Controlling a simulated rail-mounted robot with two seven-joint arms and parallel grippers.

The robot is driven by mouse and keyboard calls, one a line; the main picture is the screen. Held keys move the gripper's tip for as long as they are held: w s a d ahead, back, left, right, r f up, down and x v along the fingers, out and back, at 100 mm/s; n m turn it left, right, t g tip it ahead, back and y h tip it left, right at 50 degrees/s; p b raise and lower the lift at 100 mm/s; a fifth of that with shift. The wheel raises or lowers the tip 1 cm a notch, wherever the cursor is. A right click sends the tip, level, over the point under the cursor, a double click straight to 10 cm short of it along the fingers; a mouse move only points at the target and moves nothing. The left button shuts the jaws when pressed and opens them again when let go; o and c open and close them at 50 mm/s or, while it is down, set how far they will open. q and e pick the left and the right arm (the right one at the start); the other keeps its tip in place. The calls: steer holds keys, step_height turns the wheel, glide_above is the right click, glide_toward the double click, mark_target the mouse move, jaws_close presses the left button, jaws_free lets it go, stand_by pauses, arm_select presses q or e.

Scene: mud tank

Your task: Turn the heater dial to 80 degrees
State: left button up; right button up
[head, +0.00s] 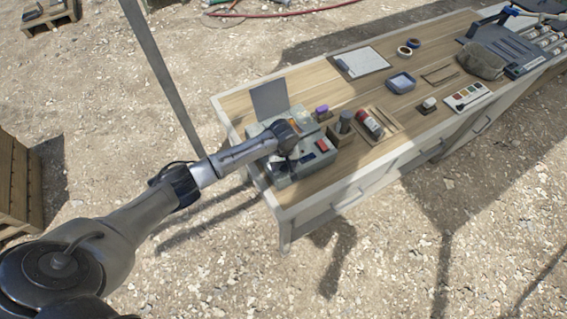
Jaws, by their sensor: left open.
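The heater looks to be the grey-green box (287,173) at the near left end of the wooden table. Its top has red switches, and a grey panel stands behind it. My left arm reaches in from the left, and my left gripper (297,151) is over the top of the box, open. No dial can be made out; the gripper and wrist cover part of the box's top. Whether the fingers touch anything there is too small to tell. My right gripper is not in view.
The table (235,102) runs to the upper right. A pole (160,70) stands left of the table. Gravel ground is open in front.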

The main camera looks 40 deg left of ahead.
arm_select(q)
steer(key=shift+c, duration=0.5)
steer(key=c, duration=0.8)
